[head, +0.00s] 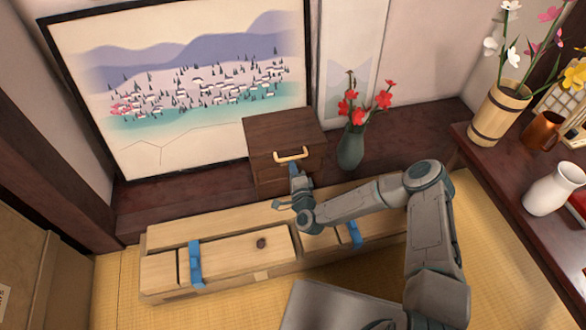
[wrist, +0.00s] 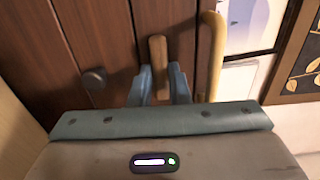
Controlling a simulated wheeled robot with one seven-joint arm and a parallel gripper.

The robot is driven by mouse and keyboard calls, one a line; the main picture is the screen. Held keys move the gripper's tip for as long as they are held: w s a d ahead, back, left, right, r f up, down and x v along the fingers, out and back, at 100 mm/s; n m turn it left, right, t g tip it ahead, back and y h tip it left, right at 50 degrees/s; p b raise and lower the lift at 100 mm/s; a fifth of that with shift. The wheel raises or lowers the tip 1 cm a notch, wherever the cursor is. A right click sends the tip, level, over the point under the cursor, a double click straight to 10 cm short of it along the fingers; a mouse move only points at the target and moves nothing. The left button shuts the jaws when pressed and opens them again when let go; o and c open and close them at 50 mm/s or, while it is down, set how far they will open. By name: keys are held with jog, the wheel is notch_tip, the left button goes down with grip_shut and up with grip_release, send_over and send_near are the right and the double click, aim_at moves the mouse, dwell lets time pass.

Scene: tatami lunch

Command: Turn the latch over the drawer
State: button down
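The small brown wooden cabinet (head: 284,133) stands against the back wall, with a pale gold handle (head: 292,155) at its upper front edge. In the wrist view the handle (wrist: 211,55) runs upright, right of the fingers. The latch (wrist: 158,55), a short brown wooden bar, lies between my two blue-grey fingertips on the dark wooden face. My gripper (wrist: 159,85) appears shut on the latch, with a finger close against each side. A round dark knob (wrist: 95,79) sits left of the fingers. In the head view my gripper (head: 294,170) is at the cabinet front and hides the latch.
A long pale wooden box (head: 220,250) with blue straps lies in front of the cabinet, below my arm. A green vase with red flowers (head: 351,148) stands close to its right. A framed landscape picture (head: 185,85) leans behind. A dark table (head: 500,190) is at right.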

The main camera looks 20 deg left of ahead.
jog(key=shift+n, duration=0.4)
jog(key=n+p, duration=0.2)
jog(key=n, duration=1.5)
jog(key=shift+p, duration=0.4)
jog(key=shift+d+f+n, duration=0.1)
jog(key=shift+n, duration=0.2)
jog(key=c, duration=1.4)
grip_release()
jog(key=shift+o, duration=0.2)
jog(key=shift+s, duration=0.1)
jog(key=p+v, duration=0.3)
jog(key=v, duration=1)
jog(key=shift+s+p, duration=0.3)
